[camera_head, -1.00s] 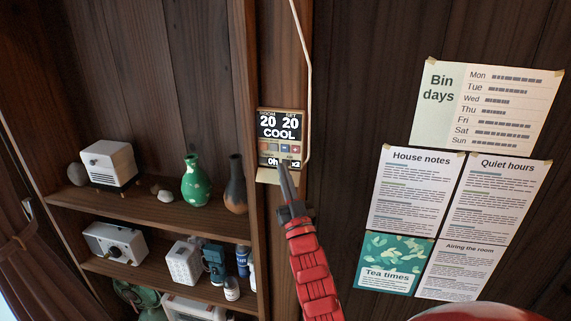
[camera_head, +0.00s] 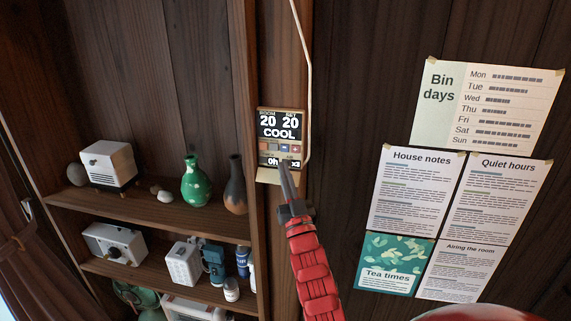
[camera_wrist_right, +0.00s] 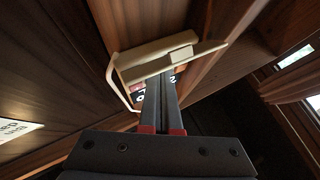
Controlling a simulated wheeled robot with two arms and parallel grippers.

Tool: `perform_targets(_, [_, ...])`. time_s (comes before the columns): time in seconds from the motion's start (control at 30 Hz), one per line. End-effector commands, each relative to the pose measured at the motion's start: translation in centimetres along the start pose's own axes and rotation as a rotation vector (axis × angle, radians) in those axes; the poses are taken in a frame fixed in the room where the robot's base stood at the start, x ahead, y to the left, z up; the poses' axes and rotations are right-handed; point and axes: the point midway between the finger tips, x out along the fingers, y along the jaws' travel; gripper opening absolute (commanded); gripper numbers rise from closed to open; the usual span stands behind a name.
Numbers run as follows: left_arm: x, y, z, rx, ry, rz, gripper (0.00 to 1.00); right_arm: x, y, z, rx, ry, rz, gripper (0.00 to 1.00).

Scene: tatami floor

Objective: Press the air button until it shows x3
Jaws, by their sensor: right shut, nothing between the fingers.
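The control panel (camera_head: 282,135) is mounted on a wooden post. Its dark screen reads 20, 20 and COOL, with a row of small coloured buttons below. At its bottom edge the lower readout (camera_head: 295,162) shows 0h and what looks like x3, partly beside my fingertips. My right gripper (camera_head: 285,168) is shut and empty, its tips at the panel's lower edge; I cannot tell whether they touch it. In the right wrist view the panel's beige casing (camera_wrist_right: 160,58) is seen from below, with my shut fingers (camera_wrist_right: 160,95) pointing at it. My left gripper is not in view.
A pale cable (camera_head: 309,80) runs down beside the panel. Left of it are shelves with a green vase (camera_head: 196,182), a dark vase (camera_head: 235,185) and white devices (camera_head: 109,164). Several paper notices, including House notes (camera_head: 414,190), hang on the right wall.

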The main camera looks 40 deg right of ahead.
Motion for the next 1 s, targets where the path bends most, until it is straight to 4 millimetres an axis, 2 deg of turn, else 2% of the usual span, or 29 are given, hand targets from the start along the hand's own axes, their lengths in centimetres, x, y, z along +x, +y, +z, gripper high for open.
perform_targets(0.2, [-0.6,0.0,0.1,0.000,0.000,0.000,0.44,-0.9,-0.5,-0.3,0.001,0.000,0.000,0.00])
perform_targets(0.67, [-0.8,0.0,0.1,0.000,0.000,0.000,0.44,-1.2,-0.9,-0.7,0.001,0.001,-0.001,0.00])
perform_targets(1.0, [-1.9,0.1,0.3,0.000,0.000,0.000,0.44,-3.6,-2.5,-2.2,0.001,0.001,-0.002,0.00])
